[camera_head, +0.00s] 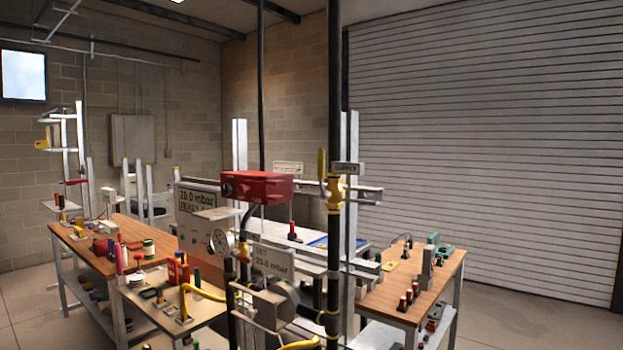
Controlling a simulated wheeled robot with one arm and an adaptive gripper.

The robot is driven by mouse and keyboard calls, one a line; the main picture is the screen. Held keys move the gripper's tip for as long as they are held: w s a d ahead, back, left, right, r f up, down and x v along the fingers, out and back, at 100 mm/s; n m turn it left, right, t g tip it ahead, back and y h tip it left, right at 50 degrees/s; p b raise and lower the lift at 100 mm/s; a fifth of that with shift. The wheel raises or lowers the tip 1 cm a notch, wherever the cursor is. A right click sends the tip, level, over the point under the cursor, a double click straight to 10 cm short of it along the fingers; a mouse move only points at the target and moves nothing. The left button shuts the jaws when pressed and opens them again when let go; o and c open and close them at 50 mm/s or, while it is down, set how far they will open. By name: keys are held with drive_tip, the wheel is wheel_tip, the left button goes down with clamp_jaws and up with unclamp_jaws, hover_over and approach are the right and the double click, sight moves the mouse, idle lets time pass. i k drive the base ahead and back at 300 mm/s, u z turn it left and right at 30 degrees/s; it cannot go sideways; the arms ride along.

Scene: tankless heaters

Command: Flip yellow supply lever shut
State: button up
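The yellow supply lever (321,165) stands upright on a yellow valve body (335,191). The valve sits on a dark vertical pipe (334,95) right of the picture's middle. The lever points up, roughly in line with the pipe and just left of it. A small tag (348,168) that seems to read "SUPPLY" is to the right of the lever. I cannot make out my gripper anywhere in this view.
A red box (255,187) sits left of the valve. Wooden-topped tables with small items stand left (130,231) and right (392,297). Bare floor lies at the right (530,320).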

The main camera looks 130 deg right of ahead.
sight(324, 195)
drive_tip(key=z, duration=4.75)
